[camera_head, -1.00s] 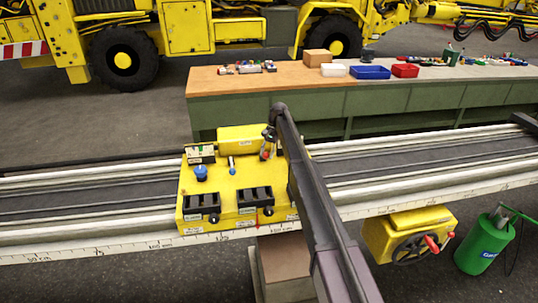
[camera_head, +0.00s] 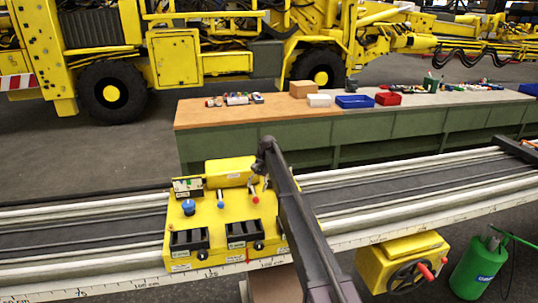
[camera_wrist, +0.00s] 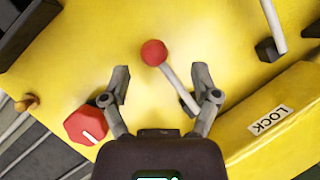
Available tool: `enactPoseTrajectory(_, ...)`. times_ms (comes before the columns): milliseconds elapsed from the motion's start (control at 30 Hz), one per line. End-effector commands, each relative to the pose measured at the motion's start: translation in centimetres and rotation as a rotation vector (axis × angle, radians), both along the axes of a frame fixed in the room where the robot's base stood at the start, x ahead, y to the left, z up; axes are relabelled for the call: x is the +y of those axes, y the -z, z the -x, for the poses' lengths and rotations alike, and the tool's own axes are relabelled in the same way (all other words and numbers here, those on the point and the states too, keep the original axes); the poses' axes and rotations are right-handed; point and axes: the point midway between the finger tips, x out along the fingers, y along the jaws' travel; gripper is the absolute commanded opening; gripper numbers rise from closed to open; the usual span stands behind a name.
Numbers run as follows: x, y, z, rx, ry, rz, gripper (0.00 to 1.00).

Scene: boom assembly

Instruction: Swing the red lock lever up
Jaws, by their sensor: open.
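The red lock lever shows in the wrist view as a red ball knob (camera_wrist: 154,52) on a thin grey rod (camera_wrist: 178,86). The rod slants from the ball down to the right, towards my right finger. My gripper (camera_wrist: 162,78) is open, with one finger on each side of the lever. The ball sits just beyond the fingertips; I cannot tell whether the rod touches the right finger. A LOCK label (camera_wrist: 268,120) is on the raised yellow block to the right. In the head view the red lever (camera_head: 253,193) stands on the yellow carriage (camera_head: 213,220), just below my arm's end.
A red faceted knob (camera_wrist: 87,124) is left of my gripper. Another grey rod (camera_wrist: 272,22) is at the upper right. A workbench (camera_head: 350,135) stands behind the rail.

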Motion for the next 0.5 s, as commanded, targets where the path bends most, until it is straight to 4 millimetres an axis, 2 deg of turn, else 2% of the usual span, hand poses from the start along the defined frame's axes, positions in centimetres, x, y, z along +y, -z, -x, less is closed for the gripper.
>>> enactPoseTrajectory(167, -2.9, 0.3, 3.1, -0.033, -0.006, 0.001, 0.79)
enactPoseTrajectory(267, -5.4, 0.5, 5.7, -0.065, -0.015, 0.004, 0.79)
enactPoseTrajectory(500, -12.3, 1.1, 13.6, -0.163, -0.051, 0.022, 0.79)
